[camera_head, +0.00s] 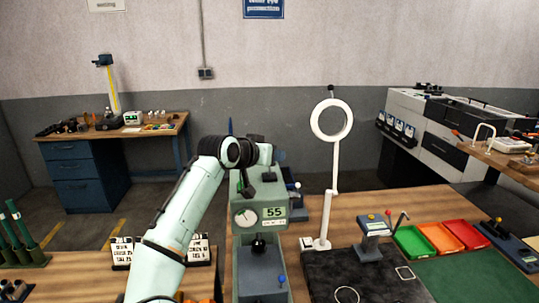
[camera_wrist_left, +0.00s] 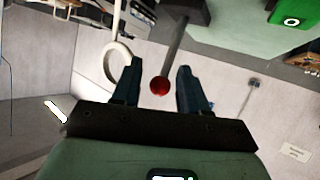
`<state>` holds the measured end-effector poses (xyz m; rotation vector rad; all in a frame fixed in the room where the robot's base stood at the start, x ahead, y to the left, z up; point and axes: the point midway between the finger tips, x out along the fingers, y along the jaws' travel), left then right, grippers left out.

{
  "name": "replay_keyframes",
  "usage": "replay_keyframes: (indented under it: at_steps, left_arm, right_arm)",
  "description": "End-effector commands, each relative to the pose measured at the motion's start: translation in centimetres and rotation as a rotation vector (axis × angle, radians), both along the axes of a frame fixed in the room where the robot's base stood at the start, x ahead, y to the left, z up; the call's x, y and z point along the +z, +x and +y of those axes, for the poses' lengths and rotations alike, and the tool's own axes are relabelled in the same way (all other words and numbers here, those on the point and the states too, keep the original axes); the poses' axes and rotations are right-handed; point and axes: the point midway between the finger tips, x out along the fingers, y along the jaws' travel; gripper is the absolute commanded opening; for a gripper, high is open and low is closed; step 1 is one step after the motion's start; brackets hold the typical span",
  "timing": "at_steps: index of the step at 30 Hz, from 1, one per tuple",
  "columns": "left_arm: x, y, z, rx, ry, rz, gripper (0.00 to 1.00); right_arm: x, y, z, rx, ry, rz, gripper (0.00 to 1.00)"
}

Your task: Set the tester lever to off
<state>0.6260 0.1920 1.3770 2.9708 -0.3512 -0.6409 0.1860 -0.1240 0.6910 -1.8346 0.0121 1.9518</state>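The tester (camera_head: 272,190) is a grey-green upright machine with a round dial and a display reading 55, standing on the wooden bench in the head view. In the left wrist view, a dark lever (camera_wrist_left: 174,45) ends in a red ball knob (camera_wrist_left: 159,87). My left gripper (camera_wrist_left: 160,88) is open, with one finger on each side of the knob and visible gaps between. Whether the knob lies fully between the fingertips in depth is unclear. In the head view, my left gripper (camera_head: 279,156) is by the tester's top, its fingers partly hidden. My right gripper is not in view.
A white ring lamp (camera_head: 331,120) stands right of the tester. A small blue-grey device (camera_head: 373,226), green, orange and red trays (camera_head: 413,241) and a black mat (camera_head: 362,282) occupy the bench to the right. A blue desk (camera_head: 82,180) stands behind left.

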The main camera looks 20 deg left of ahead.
Motion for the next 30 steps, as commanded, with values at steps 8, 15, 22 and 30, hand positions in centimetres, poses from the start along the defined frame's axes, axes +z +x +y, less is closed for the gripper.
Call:
replay_keyframes:
  at_steps: [8, 15, 22, 30]
  left_arm:
    - [0.1, 0.0, 0.0, 0.000, -0.001, -0.003, 0.45]
    - [0.9, -2.3, 0.7, 0.003, -0.001, -0.005, 0.45]
    - [2.9, -7.0, 1.9, 0.002, 0.000, -0.003, 0.45]
    - [4.8, -11.0, 3.0, 0.002, 0.000, -0.002, 0.45]
  right_arm:
    - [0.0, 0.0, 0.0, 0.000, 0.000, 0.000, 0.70]
    - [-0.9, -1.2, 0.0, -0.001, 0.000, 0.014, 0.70]
    - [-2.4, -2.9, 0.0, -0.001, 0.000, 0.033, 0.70]
    - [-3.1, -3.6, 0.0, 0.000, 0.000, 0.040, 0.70]
